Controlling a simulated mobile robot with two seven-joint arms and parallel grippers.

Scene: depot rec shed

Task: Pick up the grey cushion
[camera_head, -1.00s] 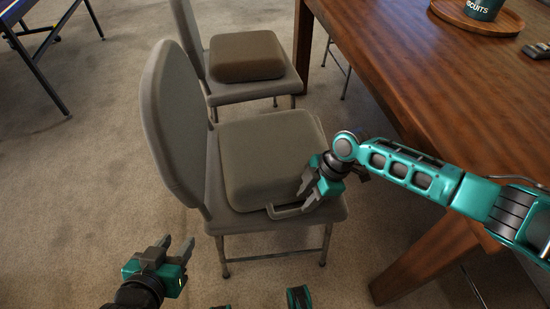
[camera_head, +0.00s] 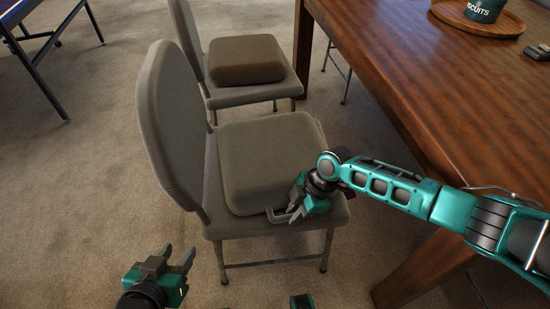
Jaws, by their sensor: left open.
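The grey cushion (camera_head: 262,155) lies flat on the seat of the near grey folding chair (camera_head: 172,135). My left gripper (camera_head: 179,257) is open and empty, above the carpet in front of the chair, apart from the cushion.
A brown cushion (camera_head: 246,59) sits on a second folding chair (camera_head: 241,94) behind. A wooden table (camera_head: 440,100) stands close at right, bearing a round tray (camera_head: 446,14) with a dark green tin (camera_head: 484,9). Carpet at left is clear.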

